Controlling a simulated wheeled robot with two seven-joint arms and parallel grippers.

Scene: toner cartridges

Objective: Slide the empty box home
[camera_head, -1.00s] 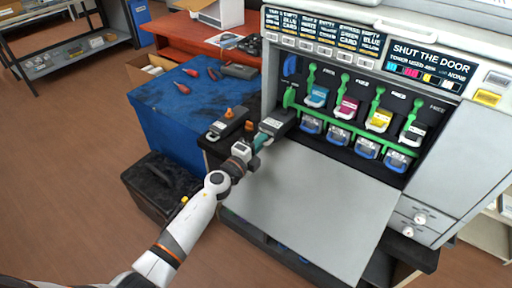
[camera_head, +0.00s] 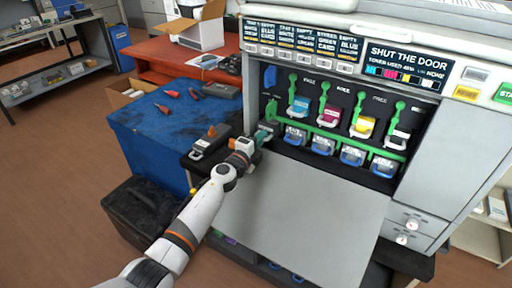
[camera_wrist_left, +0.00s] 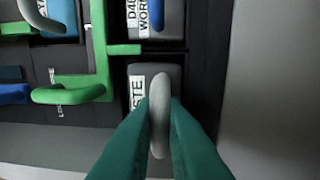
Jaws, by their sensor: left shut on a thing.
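The grey waste box (camera_wrist_left: 137,72), its label partly reading "STE", sits in the leftmost bay of the open machine (camera_head: 330,185). In the head view only a little of its dark end shows beyond the fingers. My left gripper (camera_wrist_left: 160,135) has teal fingers shut on the box's pale grey loop handle (camera_wrist_left: 159,95). In the head view the left gripper (camera_head: 262,135) is at the bay's mouth, at the left end of the cartridge row. How deep the box sits is hidden. My right gripper is in neither view.
A green rail (camera_head: 340,139) with upright levers runs beside the bay, in front of several coloured cartridges. The lowered door (camera_head: 300,205) lies below.

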